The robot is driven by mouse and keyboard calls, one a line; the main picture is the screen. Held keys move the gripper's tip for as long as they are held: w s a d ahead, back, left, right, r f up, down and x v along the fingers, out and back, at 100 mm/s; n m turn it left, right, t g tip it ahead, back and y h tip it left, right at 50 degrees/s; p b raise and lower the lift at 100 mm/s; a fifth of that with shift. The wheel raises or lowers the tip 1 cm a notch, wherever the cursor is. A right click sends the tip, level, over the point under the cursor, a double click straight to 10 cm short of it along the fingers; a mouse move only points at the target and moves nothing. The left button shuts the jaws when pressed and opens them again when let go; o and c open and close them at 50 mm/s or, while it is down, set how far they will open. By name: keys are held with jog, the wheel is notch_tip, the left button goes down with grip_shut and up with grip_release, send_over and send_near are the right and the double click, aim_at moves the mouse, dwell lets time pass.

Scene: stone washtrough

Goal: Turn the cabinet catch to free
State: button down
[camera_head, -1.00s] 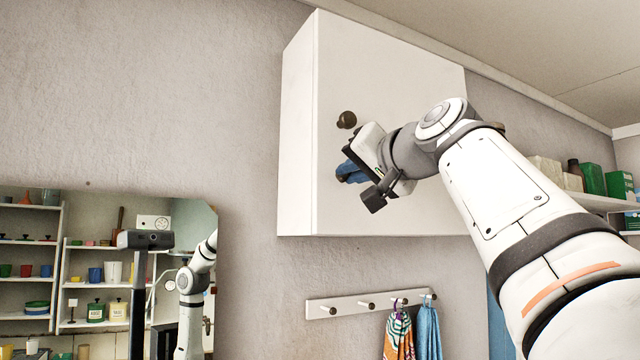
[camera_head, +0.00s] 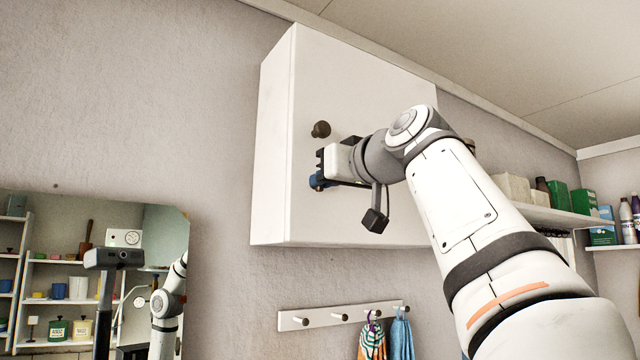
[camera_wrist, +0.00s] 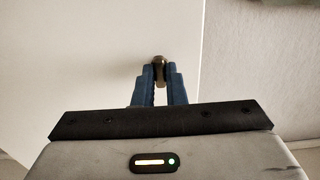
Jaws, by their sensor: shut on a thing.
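The white wall cabinet (camera_head: 345,95) hangs on the wall, with a round dark knob (camera_head: 320,129) on its front near the left edge. My gripper (camera_head: 318,181) is at the cabinet front just below the knob. In the wrist view its blue fingers (camera_wrist: 159,80) are shut on a small brass-brown piece, the catch (camera_wrist: 159,62), near the cabinet's edge. Only the catch's end shows beyond the fingertips. In the head view the fingers and gripper body hide the catch, so its angle there cannot be told.
Below the cabinet is a hook rail (camera_head: 292,321) with hanging cloths (camera_head: 401,335). A mirror (camera_head: 120,250) is at lower left. A shelf (camera_head: 548,214) with boxes and bottles is at right. The wall left of the cabinet is bare.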

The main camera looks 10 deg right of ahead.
jog(key=shift+s+r, duration=0.15)
jog(key=shift+r, duration=0.1)
jog(key=c, duration=1.6)
grip_release()
jog(key=shift+s+a, duration=0.1)
jog(key=shift+a, duration=0.05)
jog(key=shift+o, duration=0.6)
jog(key=shift+f, duration=0.15)
jog(key=b+v, duration=0.2)
jog(key=v, duration=0.5)
jog(key=shift+s, duration=0.1)
